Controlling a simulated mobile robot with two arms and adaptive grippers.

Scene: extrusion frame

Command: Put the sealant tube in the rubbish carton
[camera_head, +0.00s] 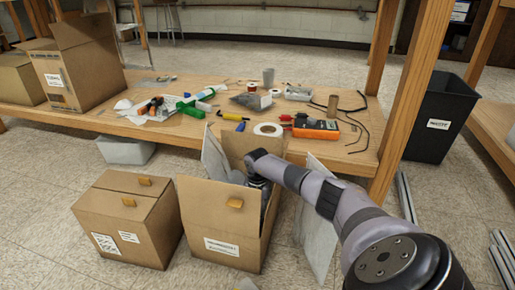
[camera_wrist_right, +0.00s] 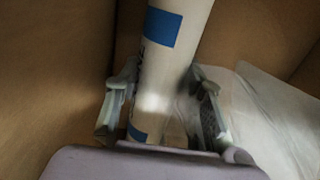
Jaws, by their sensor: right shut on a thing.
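The sealant tube (camera_wrist_right: 178,62), white with blue patches, lies between the fingers of my right gripper (camera_wrist_right: 160,100) in the right wrist view. Its far end runs out of the top of that view. The gripper is shut on it. In the head view my right arm reaches down into the open carton (camera_head: 222,225) with raised flaps and a front label too small to read surely. Brown cardboard walls surround the tube in the wrist view. In the head view the tube and fingertips are hidden inside the carton. My left gripper is not in view.
A closed carton (camera_head: 125,222) stands left of the open one. The low wooden bench (camera_head: 340,160) behind holds tools, tape, cables and an open carton (camera_head: 80,65). A black bin (camera_head: 440,115) stands at the right, past a wooden post (camera_head: 408,90). Grey panels (camera_head: 318,215) lean beside the open carton.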

